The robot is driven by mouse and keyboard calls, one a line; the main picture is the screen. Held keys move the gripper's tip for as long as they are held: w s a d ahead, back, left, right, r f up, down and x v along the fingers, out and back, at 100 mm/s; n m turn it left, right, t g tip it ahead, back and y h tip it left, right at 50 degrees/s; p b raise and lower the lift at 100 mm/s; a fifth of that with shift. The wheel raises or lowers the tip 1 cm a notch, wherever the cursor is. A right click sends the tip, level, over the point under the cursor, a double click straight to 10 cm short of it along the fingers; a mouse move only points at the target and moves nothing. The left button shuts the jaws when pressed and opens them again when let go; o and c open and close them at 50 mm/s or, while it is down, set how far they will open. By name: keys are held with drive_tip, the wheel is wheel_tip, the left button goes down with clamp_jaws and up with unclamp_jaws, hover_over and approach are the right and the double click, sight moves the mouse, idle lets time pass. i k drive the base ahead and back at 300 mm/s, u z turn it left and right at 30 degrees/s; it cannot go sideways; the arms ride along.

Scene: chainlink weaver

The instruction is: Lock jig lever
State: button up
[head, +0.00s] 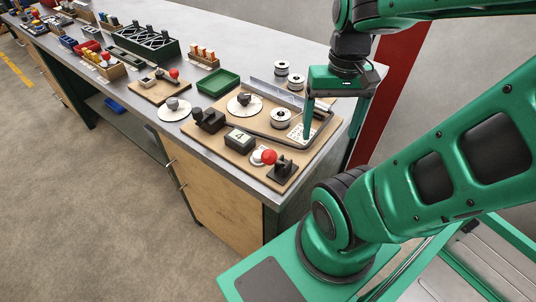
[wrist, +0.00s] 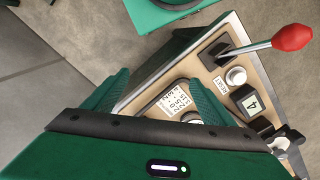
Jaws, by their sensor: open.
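A lever with a red ball knob (head: 269,156) stands at the near corner of a wooden jig board (head: 222,148). Its black base (head: 284,168) is beside a white round button and a counter reading 4 (head: 239,137). In the wrist view the red knob (wrist: 293,37) is at upper right, on a pale shaft rising from the dark base (wrist: 216,52). My gripper (head: 307,135) is open, pointing down over the board's right side near a printed white card. Its green fingers (wrist: 158,95) are apart in the wrist view, away from the lever. I cannot tell whether the lever is locked.
White spools (head: 280,117) stand on and behind the board, close to my gripper. A green tray (head: 218,82) and another small board with a red-knobbed lever (head: 174,73) lie farther left. Bare grey bench top (head: 240,50) is free at the back.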

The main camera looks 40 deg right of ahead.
sight(269, 156)
drive_tip(key=z, duration=0.6)
drive_tip(key=k, duration=1.7)
drive_tip(key=u, duration=1.1)
drive_tip(key=i, duration=1)
drive_tip(key=z, duration=0.05)
